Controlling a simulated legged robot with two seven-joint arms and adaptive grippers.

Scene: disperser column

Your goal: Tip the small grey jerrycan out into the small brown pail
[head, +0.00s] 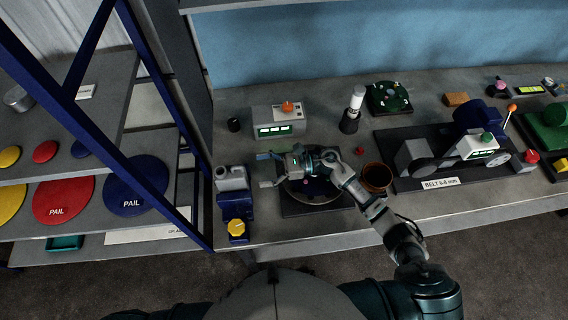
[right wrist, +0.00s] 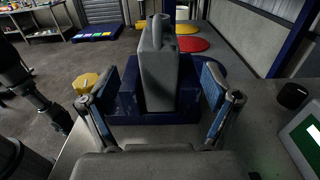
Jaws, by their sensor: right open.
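The small grey jerrycan (head: 232,178) stands upright in a blue holder (head: 238,208) at the left end of the bench. In the right wrist view the jerrycan (right wrist: 160,68) rises from the blue holder (right wrist: 126,100), centred between the fingers. My right gripper (head: 264,170) is open and empty, just right of the jerrycan with its fingers pointing at it. Its open fingers also show in the right wrist view (right wrist: 160,88), apart from the jerrycan. The small brown pail (head: 377,176) stands right of my right forearm. A dark arm, apparently my left, shows at the wrist view's left edge; its gripper is unclear.
A yellow knob (head: 237,227) sits at the holder's front. A round dark plate (head: 315,190) lies under my right gripper and wrist. A display box (head: 279,121), a white-topped bottle (head: 353,108) and a belt machine (head: 455,150) stand around. A blue shelf post (head: 170,115) rises left.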

